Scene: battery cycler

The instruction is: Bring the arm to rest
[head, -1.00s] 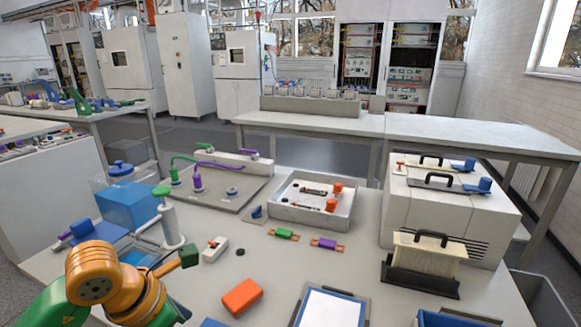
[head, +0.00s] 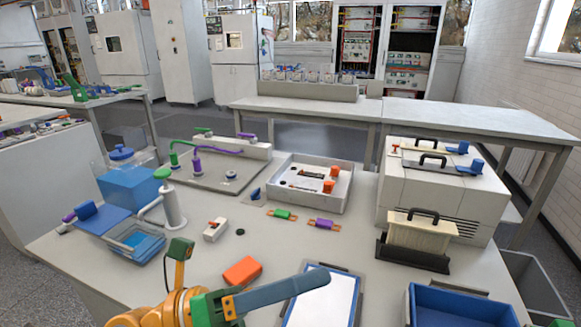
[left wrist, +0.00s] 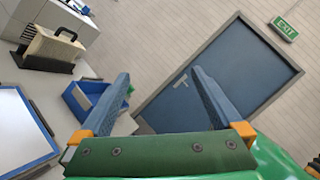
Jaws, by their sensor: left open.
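My left gripper (head: 318,280) is low in the head view, over the front of the bench, with its long blue-grey finger pointing right across the blue-framed white panel (head: 322,300). In the left wrist view my left gripper (left wrist: 160,76) has its two blue-grey fingers wide apart with nothing between them. Beyond them are a grey-blue door (left wrist: 225,75) and a pale wall. The rest of my left arm is mostly cut off by the lower edge of the head view. My right gripper is not in view.
An orange block (head: 243,271) lies just behind the gripper. A blue bin (head: 460,306) is at the front right, near a black rack with a cream block (head: 420,235). A pump stand (head: 172,205) is at the left. Bare bench top lies between these things.

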